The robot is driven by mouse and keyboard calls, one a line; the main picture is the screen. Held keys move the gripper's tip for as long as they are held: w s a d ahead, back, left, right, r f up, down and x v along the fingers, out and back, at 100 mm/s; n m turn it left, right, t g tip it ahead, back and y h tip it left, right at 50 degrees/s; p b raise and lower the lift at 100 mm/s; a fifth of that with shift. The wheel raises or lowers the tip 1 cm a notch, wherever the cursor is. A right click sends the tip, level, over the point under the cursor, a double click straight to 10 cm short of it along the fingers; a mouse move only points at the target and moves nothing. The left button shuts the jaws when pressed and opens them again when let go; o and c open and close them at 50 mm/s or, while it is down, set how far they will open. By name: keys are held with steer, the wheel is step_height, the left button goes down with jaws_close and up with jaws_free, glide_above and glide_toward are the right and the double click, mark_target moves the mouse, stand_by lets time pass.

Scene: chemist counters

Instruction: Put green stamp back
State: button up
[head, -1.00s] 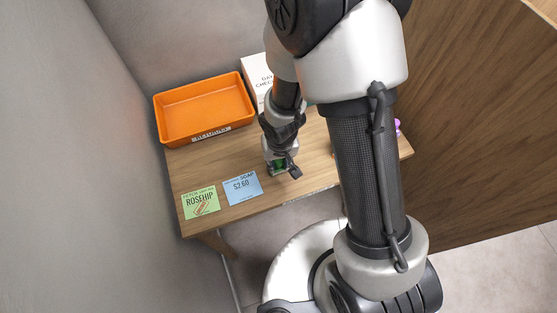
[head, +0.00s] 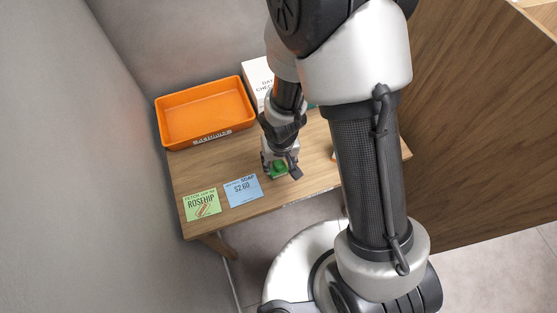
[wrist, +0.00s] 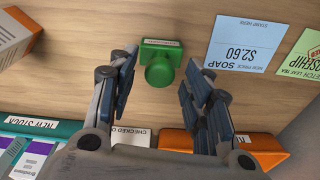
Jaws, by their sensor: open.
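The green stamp (wrist: 160,66) stands on the wooden table, its round knob towards the camera, above a green base with a pale label. In the wrist view it lies between the two fingers of my gripper (wrist: 161,73), with a visible gap on each side. In the head view the green stamp (head: 279,168) shows at the tips of my gripper (head: 280,166), partly hidden by the fingers. My gripper is open and holds nothing.
A blue soap price card (head: 243,190) and a green rosehip card (head: 202,205) lie near the front edge. An orange tray (head: 206,113) and a white box (head: 257,78) stand behind. A teal container (wrist: 64,132) and a carton (wrist: 22,38) show in the wrist view.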

step_height(320, 180, up, 10)
steer(key=s+p, duration=0.1)
steer(key=p, duration=0.4)
step_height(320, 180, up, 15)
steer(key=m+t, duration=0.1)
steer(key=t, duration=0.1)
glide_above(280, 169)
steer(key=d, duration=0.6)
steer(key=s+d+r+t, duration=0.1)
steer(key=s+d+r, duration=0.3)
steer(key=s+r, duration=0.7)
steer(key=shift+s+d+r+m, duration=0.3)
steer(key=shift+s, duration=0.25)
step_height(280, 169, down, 6)
steer(key=b, duration=0.6)
steer(key=shift+r, duration=0.15)
